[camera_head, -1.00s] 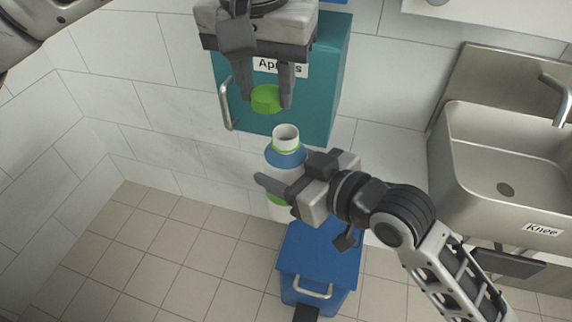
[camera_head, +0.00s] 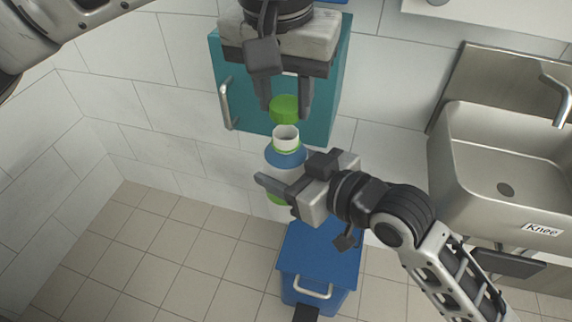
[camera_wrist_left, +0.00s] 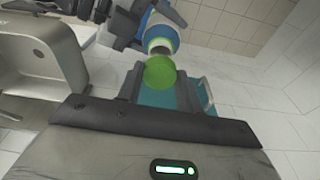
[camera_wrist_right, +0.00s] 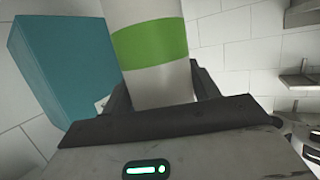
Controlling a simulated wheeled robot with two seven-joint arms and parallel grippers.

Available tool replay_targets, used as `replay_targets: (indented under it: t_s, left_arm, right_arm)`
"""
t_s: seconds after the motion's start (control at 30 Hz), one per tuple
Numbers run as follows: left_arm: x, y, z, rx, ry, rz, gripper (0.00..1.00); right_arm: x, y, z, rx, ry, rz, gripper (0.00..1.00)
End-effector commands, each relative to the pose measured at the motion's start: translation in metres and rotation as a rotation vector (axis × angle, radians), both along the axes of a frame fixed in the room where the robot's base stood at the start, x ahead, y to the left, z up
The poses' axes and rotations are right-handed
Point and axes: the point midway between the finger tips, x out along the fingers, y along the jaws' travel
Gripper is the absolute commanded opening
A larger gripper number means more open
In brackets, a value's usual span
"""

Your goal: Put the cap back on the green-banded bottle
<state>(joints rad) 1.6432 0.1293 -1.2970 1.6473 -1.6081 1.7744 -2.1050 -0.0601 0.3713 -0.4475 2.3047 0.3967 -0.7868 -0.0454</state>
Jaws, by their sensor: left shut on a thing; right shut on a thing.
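The green cap (camera_head: 285,108) is held between the fingers of my left gripper (camera_head: 287,98), which is shut on it. In the head view the cap sits just above the open white mouth (camera_head: 286,136) of the bottle (camera_head: 287,158), and a small gap seems to show between them. The bottle is white with a blue shoulder and a green band, which shows in the right wrist view (camera_wrist_right: 150,42). My right gripper (camera_head: 272,192) is shut on the bottle's body and holds it roughly upright. In the left wrist view the cap (camera_wrist_left: 160,72) is near the bottle mouth (camera_wrist_left: 160,46).
A teal cabinet (camera_head: 325,90) with a handle is on the wall behind the left gripper. A blue bin (camera_head: 318,265) stands on the floor below the bottle. A metal sink (camera_head: 505,185) is at the right. The tiled floor at left is clear.

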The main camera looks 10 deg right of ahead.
Motion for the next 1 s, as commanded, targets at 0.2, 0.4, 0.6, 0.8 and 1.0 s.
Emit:
replay_targets:
  t_s: [0.2,0.4,0.6,0.8,1.0]
  left_arm:
    - [0.0,0.0,-0.013,-0.001,0.0,0.0,0.15]
    - [0.0,0.0,-0.013,0.0,-0.001,0.0,0.15]
    - [-0.002,0.0,-0.012,0.0,-0.001,0.0,0.15]
    - [-0.002,0.0,-0.012,0.001,-0.001,-0.001,0.15]
    - [-0.002,0.0,-0.015,0.002,-0.001,-0.001,0.15]
  right_arm:
    - [0.0,0.0,0.0,0.0,0.0,0.0,0.21]
    - [0.0,0.0,0.0,0.0,0.0,0.0,0.21]
    - [0.0,0.0,0.0,0.0,0.0,0.0,0.21]
    - [0.0,0.0,0.0,0.0,0.0,0.0,0.21]
    - [0.0,0.0,0.0,0.0,0.0,0.0,0.21]
